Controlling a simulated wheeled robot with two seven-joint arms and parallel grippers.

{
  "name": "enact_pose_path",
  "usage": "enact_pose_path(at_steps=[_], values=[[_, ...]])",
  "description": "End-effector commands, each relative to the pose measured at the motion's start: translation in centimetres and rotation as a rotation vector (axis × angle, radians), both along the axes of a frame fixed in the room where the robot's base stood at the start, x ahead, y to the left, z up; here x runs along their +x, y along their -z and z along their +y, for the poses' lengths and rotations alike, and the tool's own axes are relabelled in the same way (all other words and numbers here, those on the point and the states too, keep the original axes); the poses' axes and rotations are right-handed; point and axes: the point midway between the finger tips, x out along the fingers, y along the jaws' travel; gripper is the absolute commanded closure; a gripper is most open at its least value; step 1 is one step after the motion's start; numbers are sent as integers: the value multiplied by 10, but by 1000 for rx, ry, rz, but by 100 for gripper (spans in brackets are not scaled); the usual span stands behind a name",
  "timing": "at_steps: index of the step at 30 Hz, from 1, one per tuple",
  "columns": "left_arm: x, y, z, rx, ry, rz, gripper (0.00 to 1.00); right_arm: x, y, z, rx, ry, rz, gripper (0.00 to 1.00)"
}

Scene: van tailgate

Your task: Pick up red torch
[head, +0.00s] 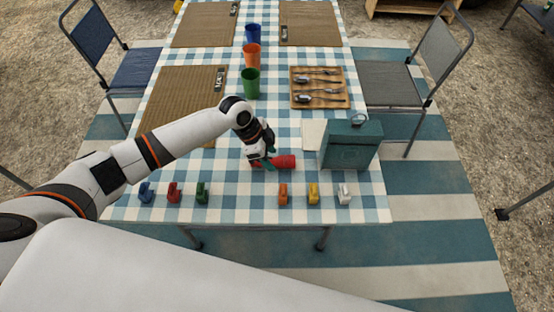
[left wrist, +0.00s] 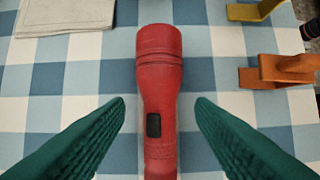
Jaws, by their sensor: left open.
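The red torch (head: 284,161) lies on the checked tablecloth near the middle of the table's front part, left of a teal box. In the left wrist view the red torch (left wrist: 159,95) runs lengthwise up the picture, with a dark switch on its body. My left gripper (head: 263,162) is at the torch's left end in the head view. Its two green fingers (left wrist: 160,112) are open, one on each side of the torch body, with visible gaps between. The torch's near end runs out of the wrist view. My right gripper is not in view.
A teal box (head: 350,146) stands right of the torch, beside a pale cloth (head: 313,134). Several small coloured clips, such as the orange one (head: 283,193), line the front edge. Cups, including a green one (head: 250,83), and a cutlery tray (head: 338,102) stand farther back.

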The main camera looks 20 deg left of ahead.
Motion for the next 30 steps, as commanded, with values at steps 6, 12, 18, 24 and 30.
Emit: enact_pose_path(at_steps=[6,12,18,24,30], values=[[1,11,-4,0,0,0,50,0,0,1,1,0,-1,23],[1,10,-4,0,0,0,60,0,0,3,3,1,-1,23],[1,10,-4,0,0,0,93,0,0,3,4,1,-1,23],[1,10,-4,0,0,-1,100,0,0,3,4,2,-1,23],[1,9,-4,-1,0,-1,100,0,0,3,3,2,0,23]])
